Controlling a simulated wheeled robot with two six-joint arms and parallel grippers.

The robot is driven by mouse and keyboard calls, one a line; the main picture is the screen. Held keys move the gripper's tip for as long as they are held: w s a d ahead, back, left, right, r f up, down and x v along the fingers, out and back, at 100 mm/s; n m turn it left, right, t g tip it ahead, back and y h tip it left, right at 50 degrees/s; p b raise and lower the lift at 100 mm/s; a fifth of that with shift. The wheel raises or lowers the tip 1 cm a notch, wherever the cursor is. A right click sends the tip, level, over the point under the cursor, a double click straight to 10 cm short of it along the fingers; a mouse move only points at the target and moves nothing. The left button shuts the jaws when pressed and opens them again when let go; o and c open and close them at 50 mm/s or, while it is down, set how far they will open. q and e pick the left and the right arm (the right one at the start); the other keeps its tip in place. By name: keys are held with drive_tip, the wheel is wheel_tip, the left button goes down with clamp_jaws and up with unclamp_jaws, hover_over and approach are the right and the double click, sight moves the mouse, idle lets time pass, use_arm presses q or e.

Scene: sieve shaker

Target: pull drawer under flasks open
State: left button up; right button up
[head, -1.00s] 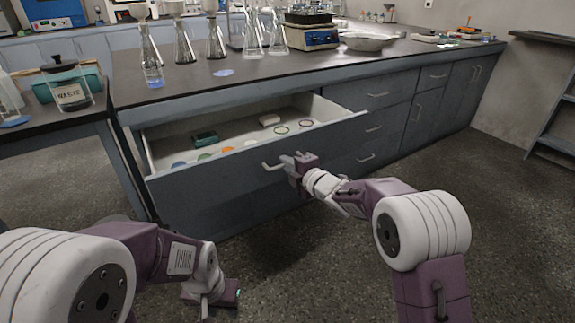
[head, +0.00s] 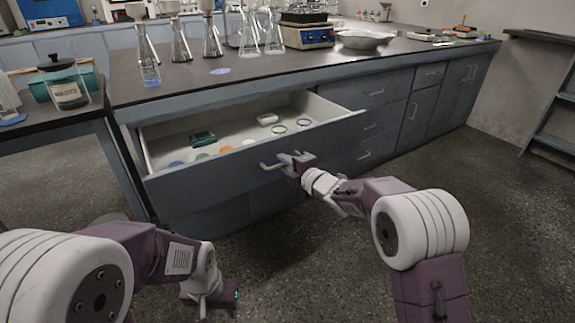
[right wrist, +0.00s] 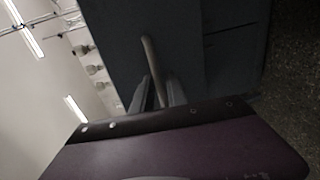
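The drawer under the flasks (head: 225,172) stands far open, its blue-grey front well out from the cabinet. Inside it lie a green item, a pale block, rings and several coloured discs. My right gripper (head: 284,160) is at the drawer's bar handle (head: 266,166). In the right wrist view, the handle (right wrist: 149,52) runs between the fingers of my right gripper (right wrist: 160,88), which look closed on it. Glass flasks (head: 149,66) stand on the counter above. My left gripper (head: 215,300) hangs low at the bottom left; its fingers are unclear.
The dark counter (head: 270,75) carries a hotplate (head: 309,38) and a metal bowl (head: 367,40). A waste jar (head: 67,88) stands on the side bench at left. Closed drawers and doors (head: 400,105) lie to the right. The floor (head: 520,220) at right is clear.

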drive_tip(key=p+v, duration=0.3)
drive_tip(key=v, duration=0.6)
